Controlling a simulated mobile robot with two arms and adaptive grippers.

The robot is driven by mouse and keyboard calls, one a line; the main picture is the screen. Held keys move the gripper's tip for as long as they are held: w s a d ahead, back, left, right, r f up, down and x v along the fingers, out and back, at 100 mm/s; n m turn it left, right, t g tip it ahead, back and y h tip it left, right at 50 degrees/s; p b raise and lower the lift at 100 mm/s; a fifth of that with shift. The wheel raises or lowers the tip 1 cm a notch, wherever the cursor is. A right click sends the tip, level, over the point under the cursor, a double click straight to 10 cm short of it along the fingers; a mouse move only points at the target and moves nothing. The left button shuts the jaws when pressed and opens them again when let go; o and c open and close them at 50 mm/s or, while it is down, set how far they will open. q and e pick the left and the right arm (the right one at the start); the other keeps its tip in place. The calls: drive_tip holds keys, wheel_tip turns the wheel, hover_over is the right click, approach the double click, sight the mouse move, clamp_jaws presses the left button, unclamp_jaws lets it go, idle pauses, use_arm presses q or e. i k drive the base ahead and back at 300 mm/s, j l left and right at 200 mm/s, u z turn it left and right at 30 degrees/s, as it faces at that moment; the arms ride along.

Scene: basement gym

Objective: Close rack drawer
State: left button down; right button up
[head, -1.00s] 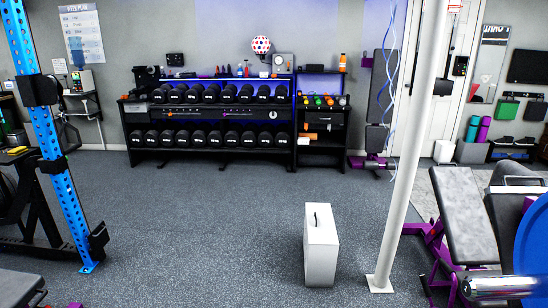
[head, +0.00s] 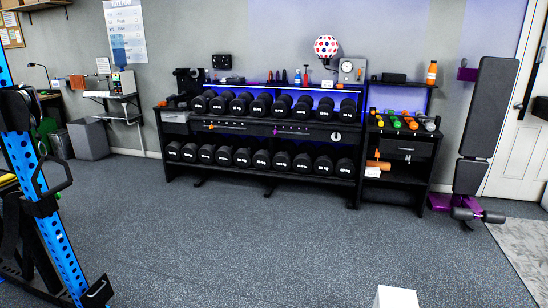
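The black dumbbell rack (head: 262,192) stands against the back wall, with two rows of black dumbbells. A dark panel (head: 270,128) with small orange and purple marks and a round white dial runs between the rows. A light grey drawer-like front (head: 176,118) shows at the rack's left end; I cannot tell how far it stands out. The black side unit (head: 416,172) on the right has a dark drawer front (head: 408,149) with a handle; whether it is fully shut is too small to tell. Neither of my grippers is in view.
A blue upright frame (head: 48,215) stands at the left. A white box (head: 396,297) shows at the bottom edge, right of centre. An upright bench (head: 487,110) stands right of the side unit. The grey floor (head: 250,245) before the rack is clear.

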sight(386, 143)
drive_tip(key=i+j, duration=0.1)
drive_tip(key=i, duration=0.45)
drive_tip(key=i+j+z, duration=0.1)
drive_tip(key=i, duration=0.45)
drive_tip(key=i+j, duration=0.1)
drive_tip(key=i, duration=0.4)
drive_tip(key=i+j+z, duration=0.15)
drive_tip(key=i, duration=0.4)
drive_tip(key=i+l+z, duration=0.15)
drive_tip(key=i+z, duration=0.2)
drive_tip(key=i, duration=0.35)
drive_tip(key=i+z, duration=0.35)
drive_tip(key=i, duration=0.3)
drive_tip(key=i+j+z, duration=0.35)
drive_tip(key=i, duration=0.35)
